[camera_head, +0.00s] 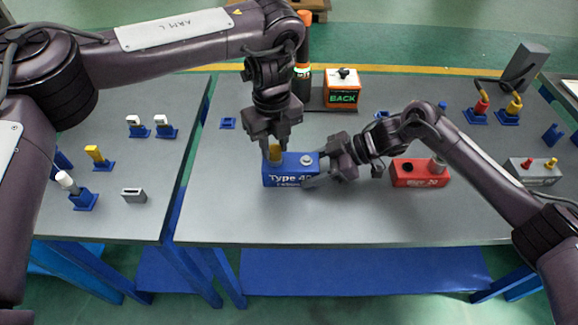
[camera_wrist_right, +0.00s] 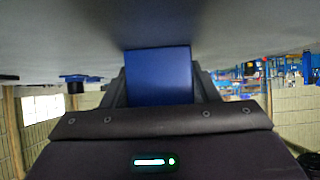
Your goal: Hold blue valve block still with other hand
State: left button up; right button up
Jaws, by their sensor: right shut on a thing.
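The blue valve block (camera_head: 291,172), marked "Type 40", sits on the grey table near its middle. My right gripper (camera_head: 322,170) is shut on the block's right end; in the right wrist view the block (camera_wrist_right: 158,78) lies between the two fingers. My left gripper (camera_head: 274,146) is above the block's left part, pointing down at a yellow piece (camera_head: 274,153) on the block's top. The left fingers are close around the yellow piece, but I cannot tell whether they touch it. A round grey fitting (camera_head: 306,159) shows on top of the block.
An orange "BACK" box (camera_head: 342,90) is behind. A grey block with red and yellow knobs (camera_head: 532,171) stands far right. Several small blue stands lie on the left table. The front of the main table (camera_head: 330,222) is clear.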

pick_arm(q)
grip_shut()
jog(key=shift+r, duration=0.1)
jog(key=n, duration=0.4)
jog(key=shift+n, duration=0.6)
jog(key=shift+r, duration=0.1)
jog(key=n, duration=0.4)
jog(key=shift+r, duration=0.1)
